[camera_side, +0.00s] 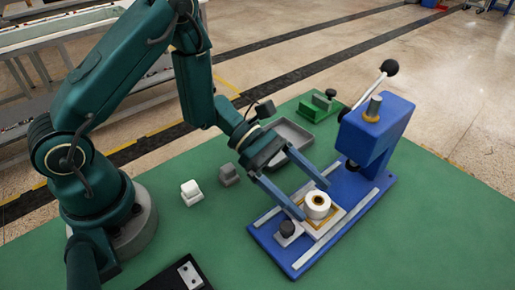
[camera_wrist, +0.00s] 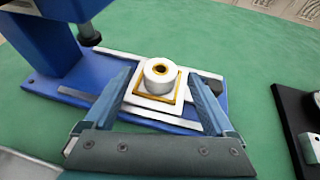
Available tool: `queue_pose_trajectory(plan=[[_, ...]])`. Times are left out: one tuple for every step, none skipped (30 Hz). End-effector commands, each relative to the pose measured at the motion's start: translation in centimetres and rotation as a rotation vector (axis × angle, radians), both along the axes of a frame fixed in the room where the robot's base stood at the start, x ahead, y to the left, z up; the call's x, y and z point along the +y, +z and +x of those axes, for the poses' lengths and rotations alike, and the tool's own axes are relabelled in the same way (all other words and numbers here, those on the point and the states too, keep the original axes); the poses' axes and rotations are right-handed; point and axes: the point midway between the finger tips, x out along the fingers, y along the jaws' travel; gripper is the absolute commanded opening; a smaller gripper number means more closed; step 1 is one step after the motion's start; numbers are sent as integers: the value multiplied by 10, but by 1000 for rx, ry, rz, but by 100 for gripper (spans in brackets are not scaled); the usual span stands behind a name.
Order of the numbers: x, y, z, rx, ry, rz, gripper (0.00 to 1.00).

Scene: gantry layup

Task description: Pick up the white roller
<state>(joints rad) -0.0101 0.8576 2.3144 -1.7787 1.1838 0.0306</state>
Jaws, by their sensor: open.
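The white roller (camera_side: 317,205) is a short upright cylinder with an orange-brown ringed hole in its top. It sits on a white square plate with an orange border (camera_side: 325,222), on the bed of the blue press (camera_side: 375,130). In the wrist view the roller (camera_wrist: 160,74) stands between and beyond my fingers. My gripper (camera_side: 312,202) is open, its two fingers reaching down on either side of the roller. In the wrist view my gripper (camera_wrist: 163,92) holds nothing. I cannot tell whether either finger touches the roller or plate.
The press's column and lever with a black knob (camera_side: 390,67) rise behind the roller. A grey tray (camera_side: 290,135), small white block (camera_side: 191,190), grey block (camera_side: 228,173) and black plate (camera_side: 165,281) lie on the green table.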

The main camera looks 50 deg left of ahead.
Motion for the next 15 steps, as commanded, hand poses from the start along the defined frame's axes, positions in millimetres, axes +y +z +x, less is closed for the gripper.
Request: queue_pose_trajectory(plan=[[-5, -2, 0, 0, -3, 0, 90], [-7, -3, 1, -1, -4, 0, 90], [-8, -3, 1, -1, -3, 0, 90], [-10, -4, 2, -1, -1, 0, 90], [-11, -4, 2, -1, -1, 0, 90], [-11, -5, 2, -1, -1, 0, 90], [-12, -5, 2, -1, 0, 0, 90], [-12, -5, 2, -1, 0, 0, 90], [-12, -5, 2, -1, 0, 0, 90], [-12, -5, 2, -1, 1, 0, 90], [-12, -5, 2, -1, 1, 0, 90], [-11, -5, 2, -1, 1, 0, 90], [-11, -5, 2, -1, 1, 0, 90], [-11, -5, 2, -1, 1, 0, 86], [-11, -5, 2, -1, 1, 0, 70]])
